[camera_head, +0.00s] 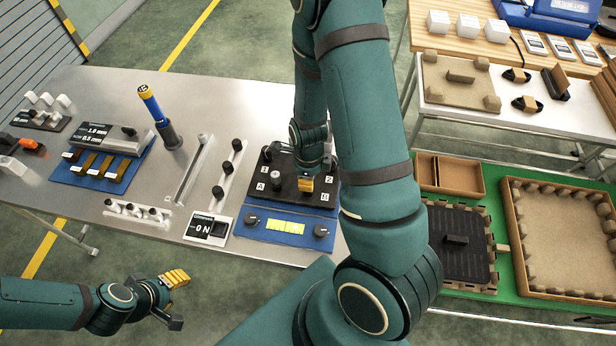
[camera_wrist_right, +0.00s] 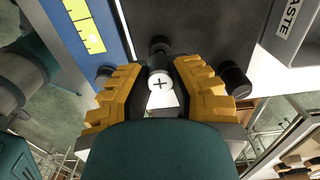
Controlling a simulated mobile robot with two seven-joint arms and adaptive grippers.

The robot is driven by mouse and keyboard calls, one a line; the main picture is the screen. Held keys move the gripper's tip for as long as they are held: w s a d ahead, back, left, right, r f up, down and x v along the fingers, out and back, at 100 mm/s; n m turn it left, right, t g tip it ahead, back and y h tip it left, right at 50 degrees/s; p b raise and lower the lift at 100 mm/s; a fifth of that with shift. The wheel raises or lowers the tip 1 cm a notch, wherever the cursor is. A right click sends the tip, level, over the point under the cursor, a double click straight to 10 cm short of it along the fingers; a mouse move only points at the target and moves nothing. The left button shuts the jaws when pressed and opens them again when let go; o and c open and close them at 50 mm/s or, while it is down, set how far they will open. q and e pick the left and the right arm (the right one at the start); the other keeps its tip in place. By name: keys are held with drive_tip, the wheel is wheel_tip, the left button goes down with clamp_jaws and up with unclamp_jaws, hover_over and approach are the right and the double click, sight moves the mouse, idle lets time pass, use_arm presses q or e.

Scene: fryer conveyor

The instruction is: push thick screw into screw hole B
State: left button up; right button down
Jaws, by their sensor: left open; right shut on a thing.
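The black screw board (camera_head: 289,196) lies on the table with labels 1, 2, A and B. My right gripper (camera_head: 306,184) is over its right side near label B; my arm hides part of the board. In the right wrist view the right gripper (camera_wrist_right: 161,92) has its yellow fingers shut on a dark screw with a pale cross-marked head (camera_wrist_right: 160,83). The screw's lower end and the hole are hidden, so I cannot tell how deep it sits. Another screw (camera_head: 276,178) stands upright near label A. My left gripper (camera_head: 178,299) is open and empty, off the table's front edge.
A blue panel with a yellow display (camera_head: 285,227) and knobs sits in front of the board. A white ON switch box (camera_head: 207,229) and a rail with black knobs (camera_head: 229,172) stand to its left. Trays (camera_head: 500,262) are at the right beyond my arm.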

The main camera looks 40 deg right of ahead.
drive_tip(key=shift+f+b, duration=0.4)
drive_tip(key=shift+f, duration=0.1)
drive_tip(key=c, duration=0.9)
unclamp_jaws()
drive_tip(key=shift+o, duration=0.2)
drive_tip(key=shift+r, duration=0.1)
drive_tip(key=shift+r+p, duration=2.7)
drive_tip(key=shift+r, duration=0.3)
